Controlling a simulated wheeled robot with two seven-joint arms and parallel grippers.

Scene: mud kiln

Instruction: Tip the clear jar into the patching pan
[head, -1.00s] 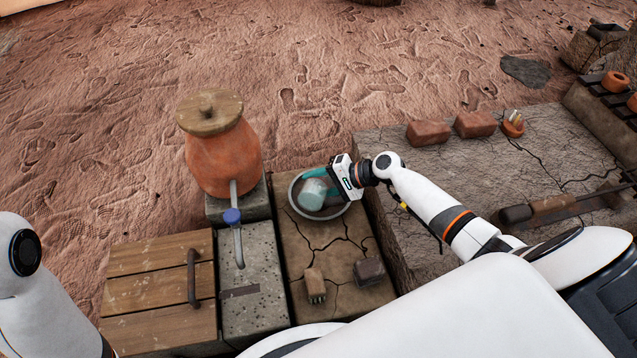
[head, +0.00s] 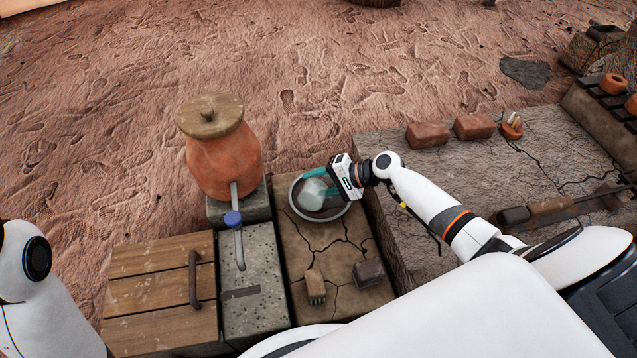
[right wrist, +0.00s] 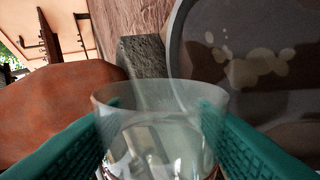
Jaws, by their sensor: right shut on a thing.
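The clear jar (head: 311,194) is held over the patching pan, tilted in the head view. It also shows in the right wrist view (right wrist: 160,115), between the two teal fingers. My right gripper (head: 326,185) is shut on the jar. The patching pan (head: 293,208) is a round grey-rimmed pan on the cracked slab, and the jar hides part of its inside. In the right wrist view the dark pan (right wrist: 190,75) has pale wet-looking patches in it. I cannot tell how much is in the jar. My left gripper is out of view; only part of my left arm shows.
An orange clay urn (head: 225,160) with a wooden lid and a tap stands left of the pan. A brush (head: 315,285) and a dark block (head: 369,272) lie in front of the pan. A wooden hatch (head: 160,275) is at lower left. Bricks (head: 428,134) lie behind my right arm.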

